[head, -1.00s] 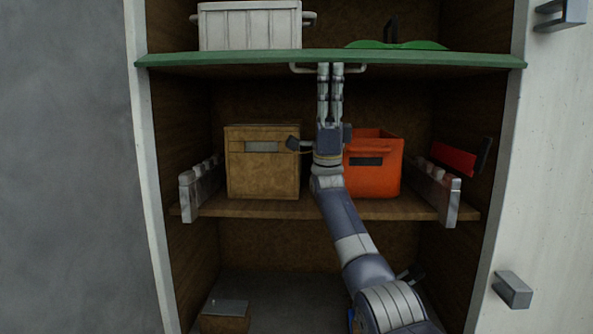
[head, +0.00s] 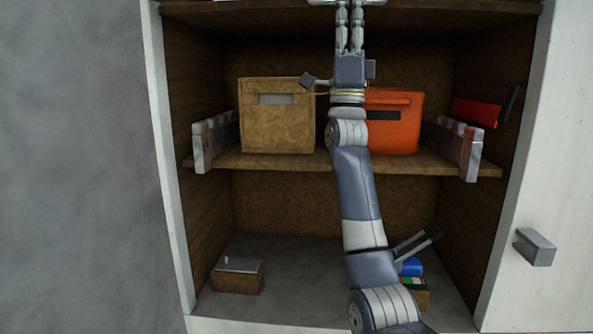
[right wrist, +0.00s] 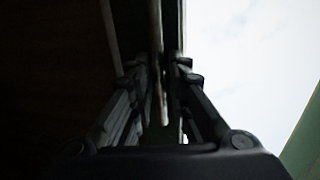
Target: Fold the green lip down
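The right gripper (head: 348,10) reaches up to the top edge of the head view, at a pale bar handle (head: 322,2) under the upper board. Its two fingers run close together, side by side. In the right wrist view the fingers (right wrist: 163,95) converge near a dark upright strip against a bright background. I cannot tell whether they are clamped on the handle. No green lip shows in the head view now, where a brown board edge (head: 215,9) crosses the top. A green strip (right wrist: 304,145) shows at the lower right of the wrist view, possibly the lip. My left gripper is not in view.
On the middle shelf (head: 215,163) stand a tan box (head: 278,130) and an orange bin (head: 395,137), behind the arm. Pale notched rails (head: 215,140) flank them. A red item (head: 475,110) is at right. A small brown box (head: 238,278) and a blue item (head: 411,266) lie below.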

